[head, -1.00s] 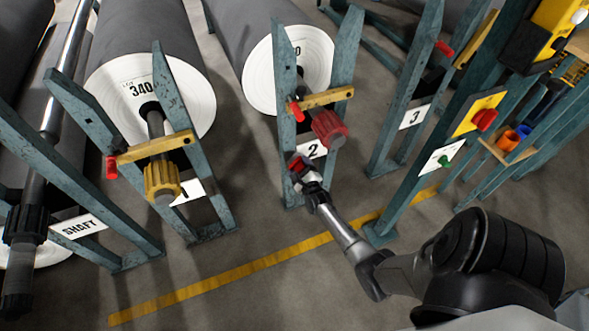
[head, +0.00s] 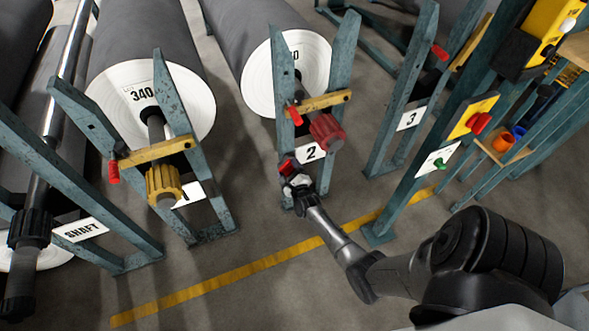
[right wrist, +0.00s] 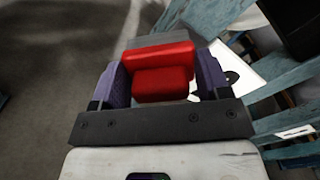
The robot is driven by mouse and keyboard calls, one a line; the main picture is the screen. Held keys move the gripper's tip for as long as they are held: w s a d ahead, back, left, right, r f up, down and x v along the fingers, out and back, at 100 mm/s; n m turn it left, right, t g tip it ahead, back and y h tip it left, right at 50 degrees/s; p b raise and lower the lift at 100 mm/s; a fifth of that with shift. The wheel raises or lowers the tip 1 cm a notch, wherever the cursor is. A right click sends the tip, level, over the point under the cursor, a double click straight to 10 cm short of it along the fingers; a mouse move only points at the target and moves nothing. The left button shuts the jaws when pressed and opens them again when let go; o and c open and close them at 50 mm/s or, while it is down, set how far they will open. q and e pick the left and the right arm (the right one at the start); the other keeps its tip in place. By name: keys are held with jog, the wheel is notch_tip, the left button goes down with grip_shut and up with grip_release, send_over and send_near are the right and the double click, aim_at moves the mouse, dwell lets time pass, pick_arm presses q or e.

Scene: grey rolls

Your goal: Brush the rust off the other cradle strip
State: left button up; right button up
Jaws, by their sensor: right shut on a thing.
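My right gripper (head: 291,176) is shut on a red block-like thing (right wrist: 163,72), held between its purple fingers in the right wrist view. Its working face is hidden, so I cannot tell whether it is the brush. In the head view the gripper is low, in front of the left leg of stand 2 (head: 345,60); I cannot tell whether the red thing touches it. The teal stands look worn and flecked. No separate rusty cradle strip can be made out. My left gripper is not in view.
Grey rolls (head: 135,35) lie behind the stands. Tan bars (head: 157,152) with red handles cross stands 1 and 2, near a yellow knob (head: 163,184) and a red knob (head: 326,132). A shaft (head: 38,190) is at left. Floor around the yellow line (head: 230,276) is clear.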

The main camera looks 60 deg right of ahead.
jog(key=shift+w, duration=0.1)
dwell(0.3)
jog(key=shift+s+a+r+p, duration=0.2)
jog(key=shift+s+a+p, duration=0.35)
jog(key=shift+p, duration=0.1)
jog(key=p+v, duration=0.1)
jog(key=v, duration=0.2)
jog(key=shift+s+a+f, duration=0.1)
jog(key=shift+s+f, duration=0.05)
jog(key=shift+s, duration=0.05)
jog(key=shift+s+a+p, duration=0.25)
jog(key=shift+s+p, duration=0.05)
jog(key=shift+p, duration=0.05)
jog(key=shift+s, duration=0.1)
